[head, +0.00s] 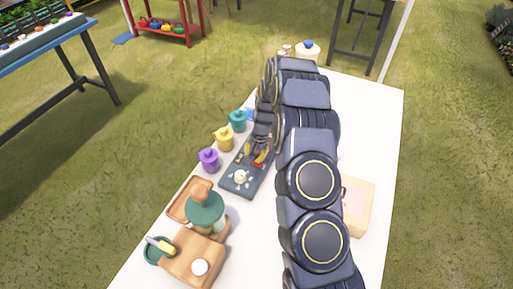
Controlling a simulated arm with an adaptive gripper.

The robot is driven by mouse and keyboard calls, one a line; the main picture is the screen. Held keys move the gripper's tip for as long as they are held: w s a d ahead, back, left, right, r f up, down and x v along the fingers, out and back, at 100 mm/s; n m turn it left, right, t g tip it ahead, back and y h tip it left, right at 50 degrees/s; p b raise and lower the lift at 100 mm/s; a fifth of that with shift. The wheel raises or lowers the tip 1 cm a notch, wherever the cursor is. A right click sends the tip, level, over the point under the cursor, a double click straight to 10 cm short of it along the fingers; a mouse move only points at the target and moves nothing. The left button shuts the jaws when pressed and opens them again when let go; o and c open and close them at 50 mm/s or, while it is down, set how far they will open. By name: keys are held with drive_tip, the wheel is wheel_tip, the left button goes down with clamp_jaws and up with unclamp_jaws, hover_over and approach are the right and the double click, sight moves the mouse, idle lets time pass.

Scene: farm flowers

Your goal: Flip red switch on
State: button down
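A dark grey panel (237,188) lies on the white table. It carries small coloured parts: a white round one (240,177) at its near end, and red and yellow ones (261,156) toward its far end. I cannot tell which part is the red switch or how it is set. My arm reaches over the table and bends down at the far end. My gripper (262,137) points down over the far part of the panel, close to the red and yellow parts. Contact and finger opening are too small to tell.
Purple (209,160), yellow (224,138) and teal (237,120) pots line the panel's left side. A wooden grinder with green top (206,208) and a green dish (160,251) stand nearer. A beige box (358,205) is right of my arm, partly hidden.

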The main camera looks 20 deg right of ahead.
drive_tip(key=shift+f, duration=0.25)
